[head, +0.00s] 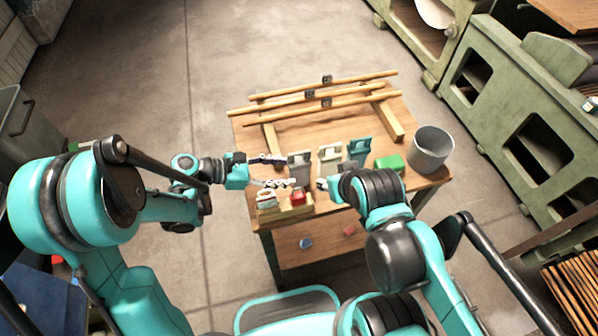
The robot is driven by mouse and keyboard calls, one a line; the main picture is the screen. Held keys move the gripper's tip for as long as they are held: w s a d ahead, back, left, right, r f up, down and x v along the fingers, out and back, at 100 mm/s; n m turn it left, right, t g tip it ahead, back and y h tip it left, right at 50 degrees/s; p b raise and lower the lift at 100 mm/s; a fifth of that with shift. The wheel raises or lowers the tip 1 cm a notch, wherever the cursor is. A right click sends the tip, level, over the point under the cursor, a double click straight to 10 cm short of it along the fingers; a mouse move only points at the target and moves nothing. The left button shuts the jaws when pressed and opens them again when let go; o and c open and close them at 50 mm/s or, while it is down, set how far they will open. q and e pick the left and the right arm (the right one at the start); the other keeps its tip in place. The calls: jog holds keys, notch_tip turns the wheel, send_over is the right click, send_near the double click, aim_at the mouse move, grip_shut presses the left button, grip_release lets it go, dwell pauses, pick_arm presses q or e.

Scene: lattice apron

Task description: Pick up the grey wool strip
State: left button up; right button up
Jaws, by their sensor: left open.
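A grey piece (299,167), which looks like the grey wool strip, is at the middle of the wooden table (432,181). It is the leftmost of three similar upright pieces, beside a cream one (330,157) and a teal one (360,149). My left gripper (284,171) is open, its two fingers spread just left of the grey piece. Nothing shows between the fingers, and I cannot tell whether they touch it. My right gripper (323,184) is low and right of the grey piece, mostly hidden by its own arm.
Long wooden poles (320,97) lie on supports across the table's back. A small wooden tray (284,212) with a red block (298,196) is at the front left. A green block (390,162) and grey bucket (431,148) stand at the right. Small items lie on a lower shelf (325,247).

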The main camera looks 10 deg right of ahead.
aim_at(299, 171)
pick_arm(q)
jog(key=b+x, duration=0.1)
jog(key=x, duration=0.4)
jog(key=shift+w+d+b, duration=0.15)
jog(key=shift+d+b, duration=0.05)
jog(key=shift+b, duration=0.2)
jog(key=c, duration=1.1)
